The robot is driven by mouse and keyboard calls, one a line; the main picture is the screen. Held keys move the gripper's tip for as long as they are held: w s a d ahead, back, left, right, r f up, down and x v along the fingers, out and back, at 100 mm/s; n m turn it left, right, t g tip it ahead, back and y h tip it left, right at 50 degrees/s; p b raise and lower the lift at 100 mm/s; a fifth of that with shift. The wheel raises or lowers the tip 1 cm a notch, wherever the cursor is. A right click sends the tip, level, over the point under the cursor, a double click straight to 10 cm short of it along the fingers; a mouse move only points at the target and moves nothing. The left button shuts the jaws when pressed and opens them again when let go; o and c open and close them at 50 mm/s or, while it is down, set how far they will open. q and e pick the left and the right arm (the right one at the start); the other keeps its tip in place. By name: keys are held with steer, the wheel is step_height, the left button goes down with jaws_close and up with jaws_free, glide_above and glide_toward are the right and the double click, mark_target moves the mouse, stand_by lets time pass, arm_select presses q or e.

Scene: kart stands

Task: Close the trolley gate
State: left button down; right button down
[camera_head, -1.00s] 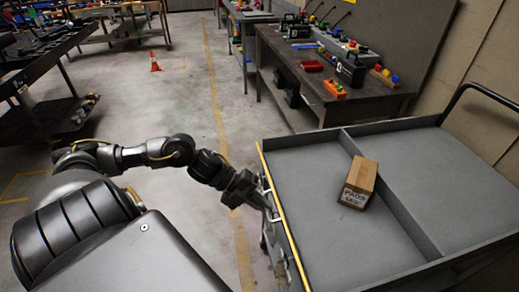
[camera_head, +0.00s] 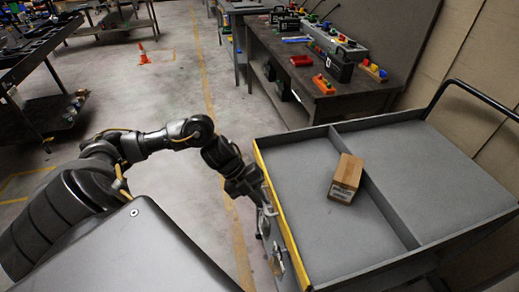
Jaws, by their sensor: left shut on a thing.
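The trolley (camera_head: 402,180) stands at the right, with a grey tray split by a divider. Its gate (camera_head: 281,222) is the yellow-edged panel along the tray's left side. Metal fittings show on its outer face, one lower down (camera_head: 277,262). My left gripper (camera_head: 266,204) reaches in from the left and is shut on a handle on the gate's outer face; the fingertips are small and partly hidden. Whether the gate is fully flush with the tray cannot be told. My right gripper is not in view.
A cardboard box (camera_head: 346,178) lies in the tray against the divider. A black push handle (camera_head: 470,88) rises at the trolley's right. A workbench (camera_head: 340,104) with tools stands behind. Open floor with a yellow line lies left of the trolley; an orange cone (camera_head: 143,56) stands far back.

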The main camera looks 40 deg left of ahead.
arm_select(q)
steer(key=c, duration=1.8)
jaws_free()
steer(key=b+v, duration=0.1)
steer(key=v, duration=0.9)
steer(key=shift+a+r+b, duration=0.25)
steer(key=shift+r+b, duration=0.05)
steer(key=shift+s, duration=0.1)
